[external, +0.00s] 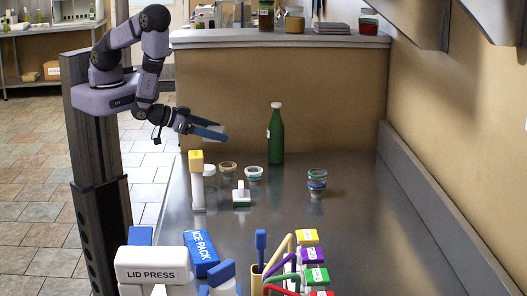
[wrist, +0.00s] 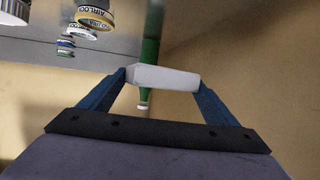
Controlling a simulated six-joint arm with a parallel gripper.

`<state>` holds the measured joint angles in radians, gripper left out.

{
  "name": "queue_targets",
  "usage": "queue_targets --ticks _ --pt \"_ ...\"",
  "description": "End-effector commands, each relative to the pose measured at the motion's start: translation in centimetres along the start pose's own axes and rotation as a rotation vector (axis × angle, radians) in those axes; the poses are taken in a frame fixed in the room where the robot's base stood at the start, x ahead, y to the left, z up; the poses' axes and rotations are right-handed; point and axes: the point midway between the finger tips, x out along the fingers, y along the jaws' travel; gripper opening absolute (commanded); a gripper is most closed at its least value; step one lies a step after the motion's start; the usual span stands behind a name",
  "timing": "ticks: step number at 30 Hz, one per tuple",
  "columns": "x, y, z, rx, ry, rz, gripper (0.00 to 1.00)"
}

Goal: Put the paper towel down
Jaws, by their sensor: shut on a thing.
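The paper towel, a white folded piece (wrist: 165,76), is pinched between the two blue fingertips of my gripper (wrist: 163,79) in the wrist view. In the external view my gripper (external: 222,132) is shut on it, in the air above the far left part of the steel counter (external: 270,245). There only a small white part of the towel (external: 211,130) shows between the fingers. The towel is clear of the counter.
A green bottle (external: 276,137) stands right of my gripper. Below are small ring-shaped items (external: 228,171), a stacked set (external: 316,182), a white block with a handle (external: 241,198) and a yellow-topped white tool (external: 196,178). Bare counter lies at right. The front is crowded around the LID PRESS (external: 152,265).

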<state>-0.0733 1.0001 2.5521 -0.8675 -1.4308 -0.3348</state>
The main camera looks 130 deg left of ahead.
Motion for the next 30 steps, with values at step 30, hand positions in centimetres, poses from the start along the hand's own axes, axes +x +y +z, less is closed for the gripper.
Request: queue_targets --ticks 30 --pt "3.4 28.3 -20.5 0.065 0.006 0.205 0.62"
